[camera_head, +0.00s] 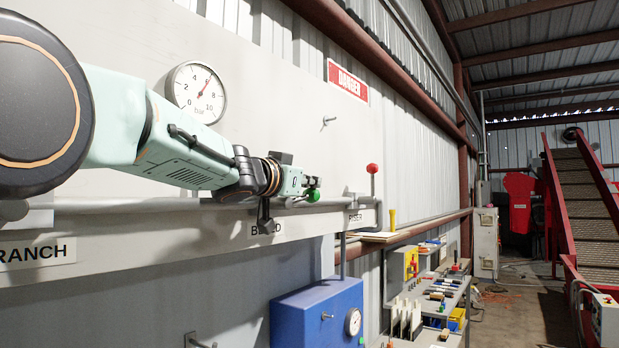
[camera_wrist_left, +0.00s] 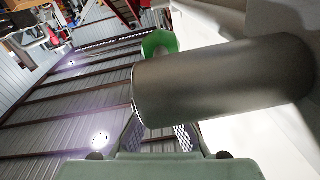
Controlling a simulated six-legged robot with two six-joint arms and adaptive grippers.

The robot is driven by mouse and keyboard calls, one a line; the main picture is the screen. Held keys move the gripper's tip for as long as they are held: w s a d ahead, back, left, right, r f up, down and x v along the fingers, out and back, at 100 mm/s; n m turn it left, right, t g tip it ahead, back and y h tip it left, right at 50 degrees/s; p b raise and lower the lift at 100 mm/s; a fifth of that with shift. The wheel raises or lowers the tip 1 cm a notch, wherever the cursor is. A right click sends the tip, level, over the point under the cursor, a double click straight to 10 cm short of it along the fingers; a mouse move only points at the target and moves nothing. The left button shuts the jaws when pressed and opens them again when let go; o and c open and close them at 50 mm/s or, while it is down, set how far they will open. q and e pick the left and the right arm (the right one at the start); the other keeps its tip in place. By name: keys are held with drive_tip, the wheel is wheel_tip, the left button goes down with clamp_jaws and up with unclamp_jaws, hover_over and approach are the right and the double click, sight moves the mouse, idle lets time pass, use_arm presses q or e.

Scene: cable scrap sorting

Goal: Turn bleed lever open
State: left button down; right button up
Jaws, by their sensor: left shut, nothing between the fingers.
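The bleed lever's green knob (camera_head: 313,195) shows at the tip of my left gripper (camera_head: 300,181), against the grey pipe on the panel. The "BLEED" label (camera_head: 256,230) is partly covered by a dark part hanging in front of it. My left gripper is shut with nothing between its fingers. In the left wrist view, a large grey cylinder (camera_wrist_left: 215,82) crosses in front of the fingers (camera_wrist_left: 160,135) and hides their tips. A green piece (camera_wrist_left: 160,43) shows beyond the cylinder, partly hidden by it. I cannot tell whether the gripper touches the knob. My right gripper is not in view.
A red-knobbed lever (camera_head: 372,169) stands near the "RISER" label (camera_head: 356,217) to the right. A pressure gauge (camera_head: 196,92) is above my arm. A blue box (camera_head: 317,315) with a small gauge sits below. A cluttered bench (camera_head: 430,300) stands further right.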

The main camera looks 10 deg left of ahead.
use_arm(q)
drive_tip(key=shift+w+f+g, duration=0.15)
drive_tip(key=shift+f+g, duration=0.15)
drive_tip(key=shift+g, duration=0.2)
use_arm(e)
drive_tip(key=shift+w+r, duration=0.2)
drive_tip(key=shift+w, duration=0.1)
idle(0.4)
use_arm(q)
drive_tip(key=v, duration=0.7)
drive_tip(key=shift+s, duration=0.3)
drive_tip(key=shift+w, duration=0.15)
drive_tip(key=shift+r, duration=0.1)
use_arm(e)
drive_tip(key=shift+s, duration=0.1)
use_arm(q)
drive_tip(key=shift+s, duration=0.3)
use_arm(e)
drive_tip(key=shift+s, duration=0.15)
